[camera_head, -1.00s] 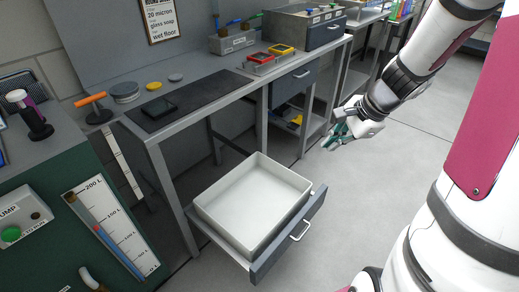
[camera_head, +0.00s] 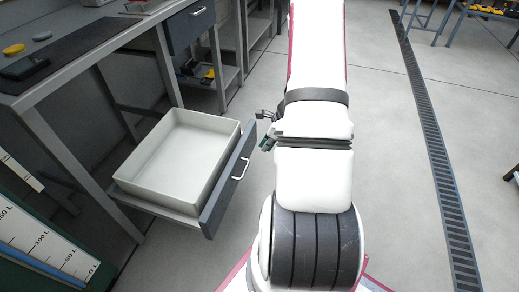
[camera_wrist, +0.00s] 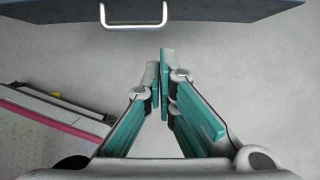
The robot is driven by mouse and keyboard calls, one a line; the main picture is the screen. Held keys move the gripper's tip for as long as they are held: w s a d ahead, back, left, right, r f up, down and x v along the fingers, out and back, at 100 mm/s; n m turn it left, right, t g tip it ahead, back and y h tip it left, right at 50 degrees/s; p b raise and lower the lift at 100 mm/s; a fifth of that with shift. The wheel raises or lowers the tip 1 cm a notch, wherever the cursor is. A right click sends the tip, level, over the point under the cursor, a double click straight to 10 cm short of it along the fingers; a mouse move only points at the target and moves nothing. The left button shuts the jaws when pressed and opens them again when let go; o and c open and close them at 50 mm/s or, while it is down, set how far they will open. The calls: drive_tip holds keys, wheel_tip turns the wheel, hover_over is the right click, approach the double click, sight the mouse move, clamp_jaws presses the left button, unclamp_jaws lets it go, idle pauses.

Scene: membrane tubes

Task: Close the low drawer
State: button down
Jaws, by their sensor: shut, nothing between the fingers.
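The low drawer (camera_head: 231,178) stands pulled out under the workbench, with a dark front and a pale handle (camera_head: 241,168) facing right. A white tray (camera_head: 135,177) sits in it. In the wrist view the drawer front (camera_wrist: 210,11) and its handle (camera_wrist: 134,14) show along the top edge. My gripper (camera_wrist: 161,55) is shut and empty, its teal fingers together, apart from the handle and over bare floor. In the head view my gripper (camera_head: 266,143) is just right of the drawer front and mostly hidden behind my arm.
The workbench (camera_head: 115,41) runs along the left with a shut upper drawer (camera_head: 188,24). A lower shelf (camera_head: 212,76) holds small items. The floor (camera_head: 385,150) right of the drawer is clear, with a drain grate (camera_head: 433,150) further right.

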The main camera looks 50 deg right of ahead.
sight(248, 161)
drive_tip(key=w+f+b, duration=0.1)
drive_tip(key=f, duration=0.1)
drive_tip(key=w+a+f+b, duration=0.1)
drive_tip(key=w+f, duration=0.1)
drive_tip(key=f, duration=0.1)
drive_tip(key=w+a+f+b, duration=0.1)
drive_tip(key=w+f, duration=0.1)
drive_tip(key=shift+w+f, duration=0.15)
drive_tip(key=shift+w, duration=0.05)
drive_tip(key=shift+w+a, duration=0.15)
drive_tip(key=shift+w, duration=0.4)
